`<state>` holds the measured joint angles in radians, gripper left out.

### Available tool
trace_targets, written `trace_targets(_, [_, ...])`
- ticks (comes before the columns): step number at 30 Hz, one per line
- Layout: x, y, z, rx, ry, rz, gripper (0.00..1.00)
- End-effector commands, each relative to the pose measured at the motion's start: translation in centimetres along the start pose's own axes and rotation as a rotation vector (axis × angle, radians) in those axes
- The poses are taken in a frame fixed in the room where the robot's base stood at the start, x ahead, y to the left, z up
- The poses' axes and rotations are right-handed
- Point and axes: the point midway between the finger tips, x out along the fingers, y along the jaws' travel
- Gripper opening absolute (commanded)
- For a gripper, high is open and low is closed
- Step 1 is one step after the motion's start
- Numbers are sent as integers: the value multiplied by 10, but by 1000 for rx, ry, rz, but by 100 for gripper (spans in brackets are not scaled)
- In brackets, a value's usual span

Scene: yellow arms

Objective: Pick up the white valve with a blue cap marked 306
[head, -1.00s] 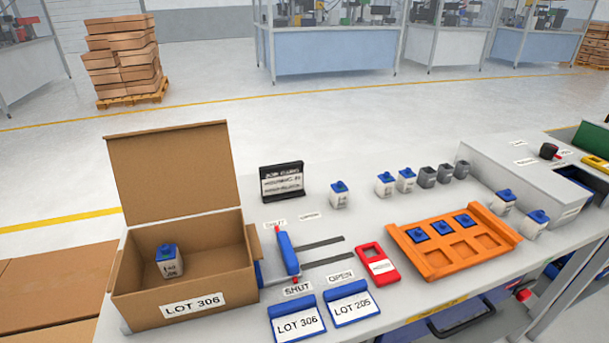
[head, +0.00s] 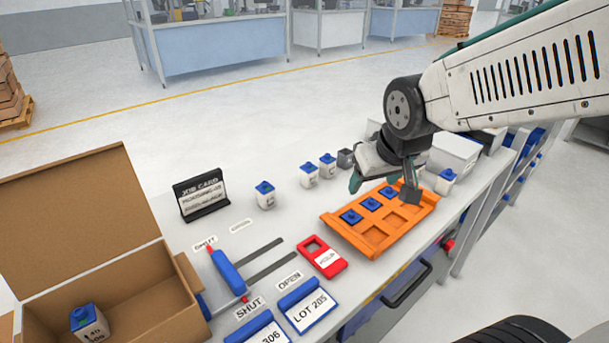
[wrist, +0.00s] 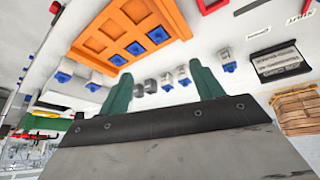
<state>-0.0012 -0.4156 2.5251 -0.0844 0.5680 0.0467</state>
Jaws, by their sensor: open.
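White valves with blue caps stand on the bench: one (head: 265,196) near the job card, two more (head: 309,176) (head: 327,166) behind the tray, and one (head: 445,182) at the right. Another white valve with a blue cap (head: 88,322) sits in the cardboard box. Their markings are too small or blurred to read surely. My gripper (head: 382,190) is open and empty above the orange tray's far side. In the wrist view, its green fingers (wrist: 162,88) stand apart, with small grey blocks and blue-capped valves beyond them. My gripper hides part of the back row.
The orange tray (head: 376,240) has several pockets, with blue-topped pieces in its far row. A black job card stand (head: 200,194), red tag (head: 321,256) and blue lot signs (head: 308,304) occupy the bench.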

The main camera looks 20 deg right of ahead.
Motion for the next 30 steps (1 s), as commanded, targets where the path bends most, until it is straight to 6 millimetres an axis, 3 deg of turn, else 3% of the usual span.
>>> trace_targets(1, [22,-1,-17,-10,46,0,66])
trace_targets(6, [84,-7,-76,-36,263,-20,66])
trace_targets(12, [143,-18,-120,-58,500,-69,66])
trace_targets(18, [173,-30,-138,-63,659,-124,66])
trace_targets(30, [201,-37,-160,-62,715,-144,66])
